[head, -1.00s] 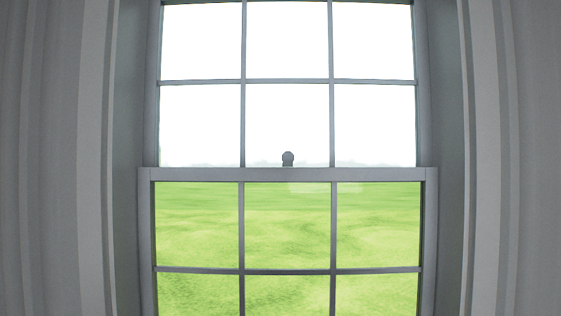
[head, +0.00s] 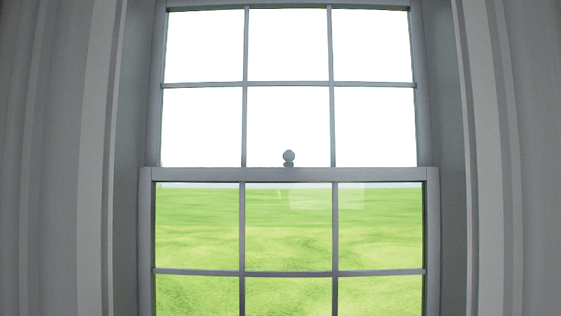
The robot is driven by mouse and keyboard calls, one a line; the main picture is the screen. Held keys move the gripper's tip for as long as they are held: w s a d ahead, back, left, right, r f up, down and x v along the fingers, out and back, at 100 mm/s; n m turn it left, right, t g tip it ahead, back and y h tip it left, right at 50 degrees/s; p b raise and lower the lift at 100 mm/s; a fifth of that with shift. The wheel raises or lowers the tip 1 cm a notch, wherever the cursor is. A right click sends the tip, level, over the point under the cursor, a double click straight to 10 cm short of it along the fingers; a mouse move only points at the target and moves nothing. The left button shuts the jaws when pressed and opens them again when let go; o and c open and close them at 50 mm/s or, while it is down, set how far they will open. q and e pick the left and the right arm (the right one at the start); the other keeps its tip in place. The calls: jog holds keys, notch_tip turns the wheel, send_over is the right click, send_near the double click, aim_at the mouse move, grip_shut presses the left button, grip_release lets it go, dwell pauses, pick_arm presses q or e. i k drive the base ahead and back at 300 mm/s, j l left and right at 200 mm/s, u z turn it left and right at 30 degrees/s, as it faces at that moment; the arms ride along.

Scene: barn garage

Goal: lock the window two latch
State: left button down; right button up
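The window (head: 288,174) fills the middle of the head view, with an upper and a lower sash of several panes each. Its latch (head: 288,157) is a small grey rounded knob on a short base. It stands on top of the meeting rail, near the rail's middle. From this angle I cannot tell whether the latch is locked. The lower sash's top rail meets the bottom of the upper sash with no visible gap. Neither of my grippers is in view.
A grey window frame and ribbed wall panels (head: 60,160) flank the window on the left and on the right (head: 510,160). Green grass shows through the lower panes and bright white sky through the upper ones. Nothing stands in front of the window.

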aim_at(289, 155)
jog(key=z, duration=1.45)
jog(key=k+z, duration=0.2)
jog(key=k+j, duration=0.15)
jog(key=k, duration=0.4)
